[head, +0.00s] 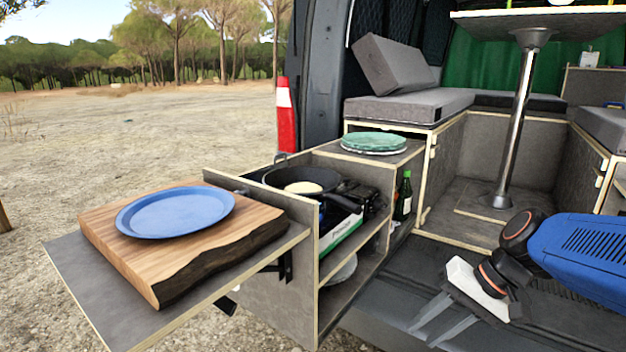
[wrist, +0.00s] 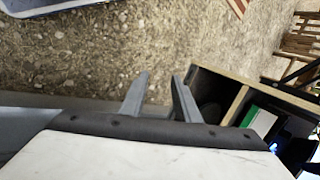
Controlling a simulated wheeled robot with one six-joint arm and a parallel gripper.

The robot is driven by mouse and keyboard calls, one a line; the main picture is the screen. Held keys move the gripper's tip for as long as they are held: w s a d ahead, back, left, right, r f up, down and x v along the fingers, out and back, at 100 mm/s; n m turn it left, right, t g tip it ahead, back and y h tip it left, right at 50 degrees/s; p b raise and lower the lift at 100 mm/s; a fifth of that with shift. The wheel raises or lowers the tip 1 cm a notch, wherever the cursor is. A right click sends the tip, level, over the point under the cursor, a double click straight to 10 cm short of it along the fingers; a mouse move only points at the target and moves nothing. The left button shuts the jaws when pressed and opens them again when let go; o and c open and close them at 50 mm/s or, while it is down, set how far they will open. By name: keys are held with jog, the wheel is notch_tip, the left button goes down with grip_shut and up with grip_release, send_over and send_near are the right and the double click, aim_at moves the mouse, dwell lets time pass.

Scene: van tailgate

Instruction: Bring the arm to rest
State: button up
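My gripper (head: 423,338) is at the lower right of the head view, at the end of my blue arm. It points down and to the left beside the van's rear sill. In the wrist view its two grey fingers (wrist: 160,80) stand apart with nothing between them, so it is open and empty. Stony ground shows beyond the fingertips, and the kitchen unit's edge is just to their right. The rest of my arm is cut off by the right edge of the head view.
A blue plate (head: 176,212) lies on a wooden board (head: 130,247) on the fold-out shelf (head: 85,290). A dark pan (head: 302,180) holding something pale sits on the stove. Green plates (head: 373,142) and a green bottle (head: 403,197) are nearby. A table post (head: 517,120) stands inside the van.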

jog(key=s+d+n+t+h, duration=0.3)
jog(key=s+d+h, duration=0.3)
jog(key=s, duration=0.1)
jog(key=shift+s+d+f+n, duration=0.25)
jog(key=shift+s+f+n, duration=0.05)
jog(key=shift+n, duration=0.1)
